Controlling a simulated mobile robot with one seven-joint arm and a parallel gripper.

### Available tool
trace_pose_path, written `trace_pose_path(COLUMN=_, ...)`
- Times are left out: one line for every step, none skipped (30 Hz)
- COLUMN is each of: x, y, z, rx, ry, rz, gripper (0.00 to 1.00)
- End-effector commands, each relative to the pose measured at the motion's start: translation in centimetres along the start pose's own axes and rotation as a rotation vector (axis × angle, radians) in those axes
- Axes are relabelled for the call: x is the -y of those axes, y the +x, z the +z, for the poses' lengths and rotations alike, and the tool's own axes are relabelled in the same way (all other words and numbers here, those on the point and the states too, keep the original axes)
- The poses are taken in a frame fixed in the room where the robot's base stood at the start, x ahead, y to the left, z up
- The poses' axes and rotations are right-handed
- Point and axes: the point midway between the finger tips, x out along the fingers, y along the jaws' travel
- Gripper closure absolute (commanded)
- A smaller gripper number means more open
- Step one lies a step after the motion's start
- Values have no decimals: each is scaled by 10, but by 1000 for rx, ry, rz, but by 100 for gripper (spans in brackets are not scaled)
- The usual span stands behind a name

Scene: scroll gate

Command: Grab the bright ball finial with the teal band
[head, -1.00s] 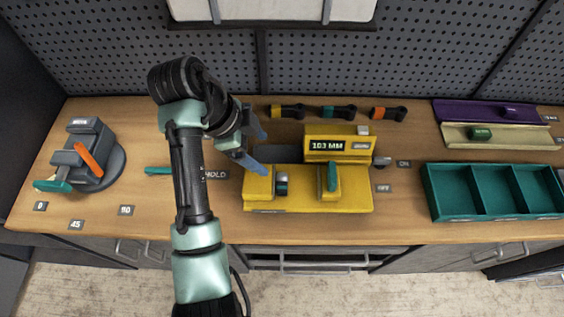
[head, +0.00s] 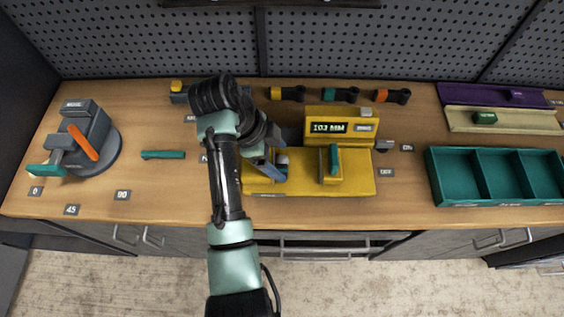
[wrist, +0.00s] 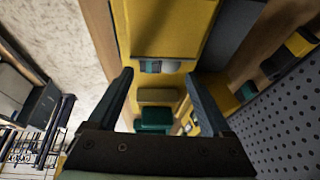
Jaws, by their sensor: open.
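A small pale, shiny piece with a teal band, seemingly the ball finial (wrist: 168,66), shows on the yellow fixture (wrist: 183,28) in the wrist view. It appears between the fingertips of my gripper (wrist: 160,78), slightly beyond them. I cannot tell its full shape or whether a finger touches it. In the head view my gripper (head: 267,168) hangs over the left part of the yellow fixture (head: 310,188), and the finial (head: 282,160) is partly hidden beside a blue-grey finger. The jaws are open, with nothing gripped.
A teal lever (head: 334,160) stands on the fixture right of the finial, with a raised display block (head: 340,120) behind. Several coloured-ended tools lie along the back. A teal tray (head: 458,180) is at right, a grey vise-like device (head: 85,145) at left.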

Motion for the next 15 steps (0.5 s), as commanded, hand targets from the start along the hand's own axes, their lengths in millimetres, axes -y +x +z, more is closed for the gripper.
trace_pose_path(x=-2, y=6, z=-3, rx=-1, ry=-1, rz=5, gripper=17)
trace_pose_path(x=-2, y=11, z=-2, rx=-1, ry=-1, rz=5, gripper=17)
trace_pose_path(x=-2, y=17, z=-2, rx=-1, ry=-1, rz=4, gripper=17)
trace_pose_path(x=-2, y=20, z=-2, rx=-1, ry=-1, rz=4, gripper=17)
trace_pose_path(x=-1, y=23, z=-2, rx=0, ry=-1, rz=2, gripper=17)
trace_pose_path(x=-1, y=26, z=-1, rx=0, ry=-1, rz=2, gripper=17)
trace_pose_path(x=-1, y=28, z=-1, rx=0, ry=0, rz=2, gripper=17)
trace_pose_path(x=-1, y=29, z=-1, rx=1, ry=0, rz=1, gripper=17)
trace_pose_path(x=-1, y=30, z=-1, rx=1, ry=0, rz=0, gripper=17)
trace_pose_path(x=-1, y=30, z=-1, rx=1, ry=0, rz=0, gripper=17)
trace_pose_path(x=-1, y=30, z=-1, rx=1, ry=0, rz=0, gripper=17)
trace_pose_path(x=-1, y=30, z=-1, rx=1, ry=0, rz=0, gripper=17)
trace_pose_path(x=-1, y=30, z=-1, rx=1, ry=0, rz=0, gripper=17)
trace_pose_path(x=-1, y=30, z=-1, rx=1, ry=0, rz=0, gripper=17)
trace_pose_path(x=-1, y=29, z=-1, rx=1, ry=0, rz=0, gripper=22)
